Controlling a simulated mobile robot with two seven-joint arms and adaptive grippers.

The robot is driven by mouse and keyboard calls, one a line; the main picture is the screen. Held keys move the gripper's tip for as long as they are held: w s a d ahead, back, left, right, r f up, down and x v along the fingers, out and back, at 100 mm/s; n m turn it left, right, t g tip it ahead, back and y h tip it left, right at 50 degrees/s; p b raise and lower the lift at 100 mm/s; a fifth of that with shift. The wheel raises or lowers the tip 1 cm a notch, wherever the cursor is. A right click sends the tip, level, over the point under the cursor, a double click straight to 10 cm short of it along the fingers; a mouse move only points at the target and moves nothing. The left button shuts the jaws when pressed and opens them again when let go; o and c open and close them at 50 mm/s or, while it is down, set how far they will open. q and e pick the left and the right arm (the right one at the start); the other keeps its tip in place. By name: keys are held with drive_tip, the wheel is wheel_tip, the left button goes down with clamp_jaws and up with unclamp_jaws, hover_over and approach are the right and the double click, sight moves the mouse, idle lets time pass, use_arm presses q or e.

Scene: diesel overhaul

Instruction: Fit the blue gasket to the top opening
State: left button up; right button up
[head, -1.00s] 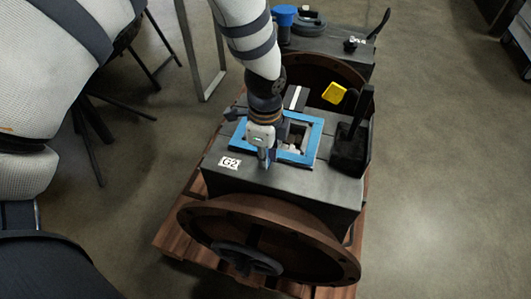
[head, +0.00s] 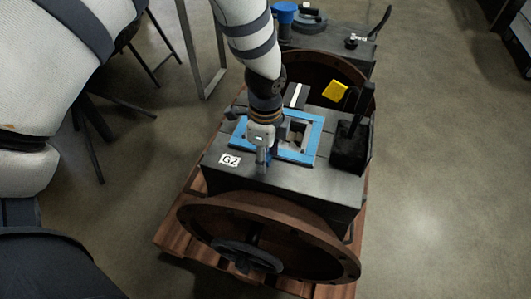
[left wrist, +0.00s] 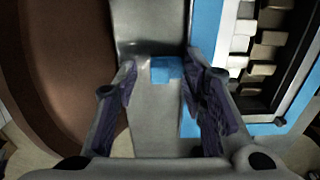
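The blue gasket (head: 317,136) is a flat rectangular frame lying around the top opening (head: 297,133) of the dark engine block. In the left wrist view the gasket (left wrist: 206,28) runs along the right, with a pale strip between it and the opening (left wrist: 265,55), where blocky parts show. A small blue tab (left wrist: 167,69) lies between my left fingers. My left gripper (head: 262,162) points down at the gasket's near-left side. In the left wrist view its fingers stand apart, with a gap left of the tab; contact on the right is unclear. My right gripper is out of view.
A black holder (head: 349,150) and a yellow piece (head: 335,92) stand right of the opening. A G2 label (head: 229,161) marks the block's top. A large brown wheel (head: 300,240) is at the front, above a wooden pallet (head: 172,238). The floor at right is clear.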

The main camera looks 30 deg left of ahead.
use_arm(q)
wheel_tip(320, 180, up, 12)
idle(0.4)
idle(0.4)
